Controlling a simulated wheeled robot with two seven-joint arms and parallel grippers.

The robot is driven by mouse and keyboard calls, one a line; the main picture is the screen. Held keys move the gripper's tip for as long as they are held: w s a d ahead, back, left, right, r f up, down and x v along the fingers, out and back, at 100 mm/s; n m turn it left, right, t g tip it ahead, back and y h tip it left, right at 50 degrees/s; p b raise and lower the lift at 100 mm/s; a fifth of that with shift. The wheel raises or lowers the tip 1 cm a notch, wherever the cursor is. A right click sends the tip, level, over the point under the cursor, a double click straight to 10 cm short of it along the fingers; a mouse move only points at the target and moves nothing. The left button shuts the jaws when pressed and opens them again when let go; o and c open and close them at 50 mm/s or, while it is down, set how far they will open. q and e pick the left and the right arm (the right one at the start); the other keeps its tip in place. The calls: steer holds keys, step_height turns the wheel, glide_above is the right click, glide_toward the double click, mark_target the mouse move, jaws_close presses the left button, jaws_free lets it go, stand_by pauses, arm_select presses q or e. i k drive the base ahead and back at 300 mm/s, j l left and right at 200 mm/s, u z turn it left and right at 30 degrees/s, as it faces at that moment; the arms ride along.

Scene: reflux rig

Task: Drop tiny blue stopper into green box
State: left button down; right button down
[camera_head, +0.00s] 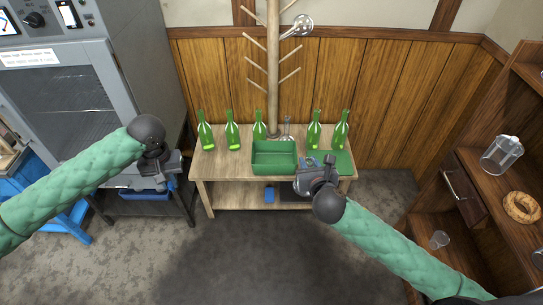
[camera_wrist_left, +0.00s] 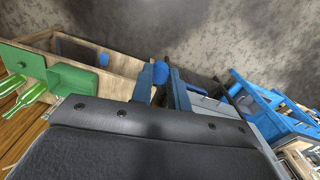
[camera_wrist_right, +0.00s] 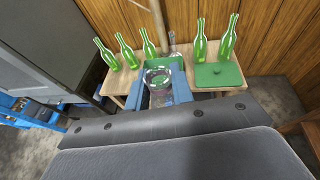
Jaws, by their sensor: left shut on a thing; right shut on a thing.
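My left gripper (camera_head: 170,182) is on the left, in front of the grey cabinet and apart from the table. In the left wrist view its blue fingers (camera_wrist_left: 163,88) are shut on a small blue stopper (camera_wrist_left: 161,71). I cannot clearly make out the stopper in the head view. The open-topped green box (camera_head: 274,167) stands on the wooden table, to the right of my left gripper; it also shows in the left wrist view (camera_wrist_left: 82,83). My right gripper (camera_head: 313,163) is near the box's right side, shut on a clear glass vessel (camera_wrist_right: 158,79).
Several green bottles (camera_head: 232,134) line the table's back, with a clear flask (camera_head: 287,130) among them. A green lid (camera_head: 343,160) lies right of the box. A wooden peg rack (camera_head: 273,70) rises behind. A blue object (camera_head: 269,195) sits on the lower shelf.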

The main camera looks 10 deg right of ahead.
mark_target(274, 159)
steer(key=z, duration=0.3)
steer(key=i+j+z, duration=0.1)
steer(key=i+z, duration=0.15)
steer(key=i, duration=0.2)
steer(key=i+j+z, duration=0.15)
steer(key=i+z, duration=0.15)
steer(key=i, duration=0.2)
